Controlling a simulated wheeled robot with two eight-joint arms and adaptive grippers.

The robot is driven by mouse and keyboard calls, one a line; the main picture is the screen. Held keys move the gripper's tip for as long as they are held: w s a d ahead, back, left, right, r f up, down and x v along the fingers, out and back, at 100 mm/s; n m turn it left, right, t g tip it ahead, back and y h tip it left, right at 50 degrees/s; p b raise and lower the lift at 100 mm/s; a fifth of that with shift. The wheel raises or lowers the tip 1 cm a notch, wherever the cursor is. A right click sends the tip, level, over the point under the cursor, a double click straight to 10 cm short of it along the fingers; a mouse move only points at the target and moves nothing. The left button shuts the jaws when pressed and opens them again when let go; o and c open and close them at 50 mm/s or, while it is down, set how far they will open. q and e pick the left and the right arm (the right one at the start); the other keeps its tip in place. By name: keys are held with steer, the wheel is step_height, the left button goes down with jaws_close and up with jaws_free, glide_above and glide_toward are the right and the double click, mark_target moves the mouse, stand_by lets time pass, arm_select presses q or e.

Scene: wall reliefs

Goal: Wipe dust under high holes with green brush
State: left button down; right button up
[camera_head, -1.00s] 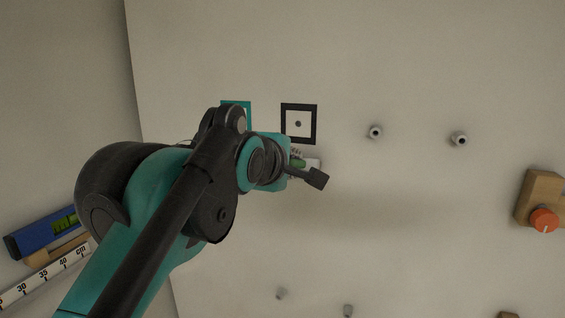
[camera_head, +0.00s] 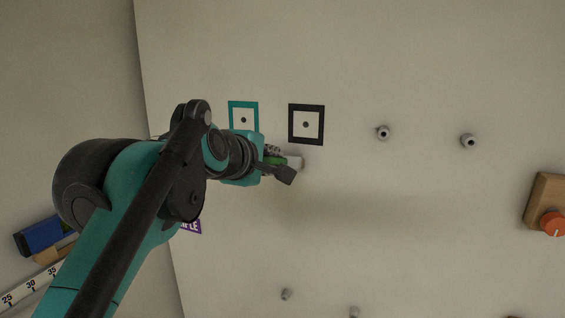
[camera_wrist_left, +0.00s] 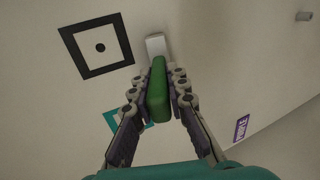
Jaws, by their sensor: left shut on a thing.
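One sits in a teal square frame (camera_head: 244,115), the other in a black square frame (camera_head: 306,124). The black frame also shows in the left wrist view (camera_wrist_left: 97,46). My left gripper (camera_wrist_left: 157,92) is shut on the green brush (camera_wrist_left: 158,95). The brush's pale head (camera_wrist_left: 156,44) points at the wall, near the black frame's edge. In the head view the brush (camera_head: 285,161) is partly hidden by my gripper, just below the two frames. I cannot tell whether it touches the wall. No dust is clearly visible.
Grey pegs (camera_head: 383,132) stick out of the wall to the right. A wooden block with an orange knob (camera_head: 552,223) is at the far right. A blue level (camera_head: 40,238) and a white ruler (camera_head: 30,284) are at lower left. A purple label (camera_head: 190,226) shows behind my arm.

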arm_select(q)
steer(key=w+a, duration=0.5)
steer(key=a, duration=0.9)
stand_by(1.2)
steer(key=shift+s+a, duration=0.35)
steer(key=shift+s, duration=0.55)
steer(key=shift+s+a, duration=0.35)
steer(key=shift+s, duration=0.6)
steer(key=shift+s+a, duration=0.35)
steer(key=shift+s, duration=0.55)
steer(key=s, duration=0.1)
steer(key=s+a, duration=0.1)
steer(key=s, duration=0.1)
steer(key=shift+w, duration=0.25)
